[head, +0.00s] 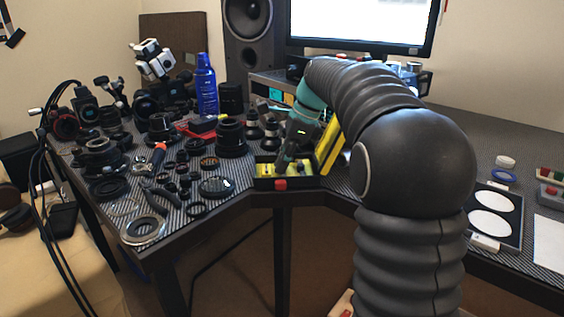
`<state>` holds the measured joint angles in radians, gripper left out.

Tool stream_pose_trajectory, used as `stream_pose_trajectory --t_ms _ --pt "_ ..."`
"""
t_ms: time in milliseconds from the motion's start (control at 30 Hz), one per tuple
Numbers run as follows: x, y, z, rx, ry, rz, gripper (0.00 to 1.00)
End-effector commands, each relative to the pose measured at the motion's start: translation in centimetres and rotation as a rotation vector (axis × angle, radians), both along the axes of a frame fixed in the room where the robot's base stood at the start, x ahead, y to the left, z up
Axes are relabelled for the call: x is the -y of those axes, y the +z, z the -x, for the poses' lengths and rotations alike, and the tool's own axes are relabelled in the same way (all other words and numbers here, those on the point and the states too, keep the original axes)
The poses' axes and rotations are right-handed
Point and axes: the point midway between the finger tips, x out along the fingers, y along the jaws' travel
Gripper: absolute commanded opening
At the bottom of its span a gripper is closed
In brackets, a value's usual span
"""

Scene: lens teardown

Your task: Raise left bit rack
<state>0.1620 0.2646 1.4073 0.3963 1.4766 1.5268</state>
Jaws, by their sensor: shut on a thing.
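A small black case (293,184) with yellow racks inside and a red latch (280,184) sits at the front edge of the table, in the inner corner. The left bit rack (265,170) looks like the yellow part low in the case's left side. A taller yellow and black panel (329,146) stands tilted at the case's right. My gripper (283,163) points down into the case from above, its fingertips at the left rack. It is shut on the rack, as far as this small view shows. My gripper and wrist hide the middle of the case.
Lens parts, rings and a black barrel (231,138) crowd the table to the left. A blue bottle (206,86) and speaker (251,40) stand behind. A monitor (362,22) is at the back. A tray with white discs (493,211) lies right.

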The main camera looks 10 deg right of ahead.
Motion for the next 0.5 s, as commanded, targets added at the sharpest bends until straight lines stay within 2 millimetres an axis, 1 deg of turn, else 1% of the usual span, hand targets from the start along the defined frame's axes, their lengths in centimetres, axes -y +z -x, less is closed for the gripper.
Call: stream_pose_trajectory --t_ms 300,500 --pt "0.32 0.28 0.23 0.01 0.001 -0.125 0.0" --pt "0.32 0.15 0.25 0.012 0.003 -0.132 0.0"
